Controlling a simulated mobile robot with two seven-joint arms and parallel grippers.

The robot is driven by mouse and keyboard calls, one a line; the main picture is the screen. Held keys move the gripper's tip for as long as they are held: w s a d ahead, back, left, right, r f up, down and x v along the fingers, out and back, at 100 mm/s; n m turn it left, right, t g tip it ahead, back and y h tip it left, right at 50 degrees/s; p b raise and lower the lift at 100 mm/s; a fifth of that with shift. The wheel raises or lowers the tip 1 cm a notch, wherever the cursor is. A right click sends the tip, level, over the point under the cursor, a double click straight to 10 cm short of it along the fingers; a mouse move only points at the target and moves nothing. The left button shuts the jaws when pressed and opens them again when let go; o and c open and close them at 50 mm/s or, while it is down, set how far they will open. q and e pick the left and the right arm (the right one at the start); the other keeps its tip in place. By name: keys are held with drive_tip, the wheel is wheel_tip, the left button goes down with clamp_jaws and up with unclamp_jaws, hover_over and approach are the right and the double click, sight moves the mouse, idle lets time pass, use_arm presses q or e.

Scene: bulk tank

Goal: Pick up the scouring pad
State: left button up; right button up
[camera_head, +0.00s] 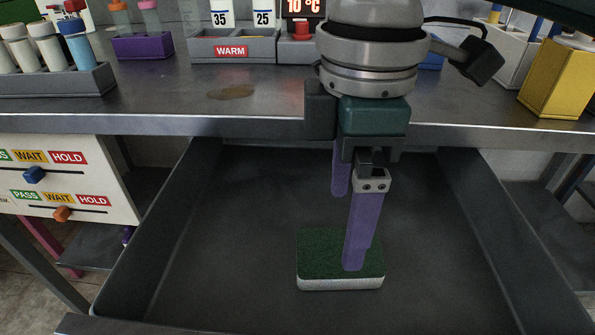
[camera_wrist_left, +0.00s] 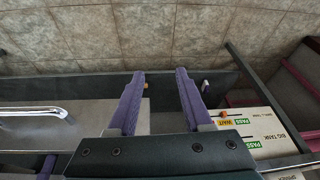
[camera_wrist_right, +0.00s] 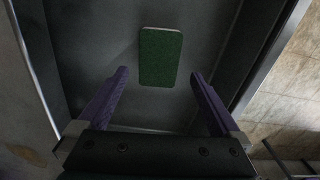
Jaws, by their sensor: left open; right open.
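The scouring pad (camera_head: 318,254) is a green-topped block with a white underside. It lies flat on the floor of the open dark drawer (camera_head: 228,225). In the right wrist view the pad (camera_wrist_right: 160,57) lies beyond the fingertips, roughly centred between them. My right gripper (camera_head: 349,232) has purple fingers pointing down over the drawer; one finger covers part of the pad in the head view. The right gripper (camera_wrist_right: 158,75) is open and empty. My left gripper (camera_wrist_left: 160,73) is open and empty in its wrist view, away from the drawer.
The metal bench top (camera_head: 180,97) runs above and behind the drawer. It bears a tube rack (camera_head: 60,82), a purple holder (camera_head: 143,46), a WARM block (camera_head: 232,48) and a yellow container (camera_head: 556,80). A slider panel (camera_head: 70,180) stands left of the drawer. The drawer is otherwise empty.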

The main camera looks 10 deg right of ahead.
sight(340, 249)
wheel_tip(340, 249, down, 7)
drive_tip(key=shift+b, duration=1.2)
drive_tip(key=shift+w, duration=0.1)
drive_tip(key=shift+c, duration=0.2)
drive_tip(key=c, duration=1.1)
drive_tip(key=shift+r, duration=0.1)
wheel_tip(340, 249, up, 20)
drive_tip(key=p, duration=0.6)
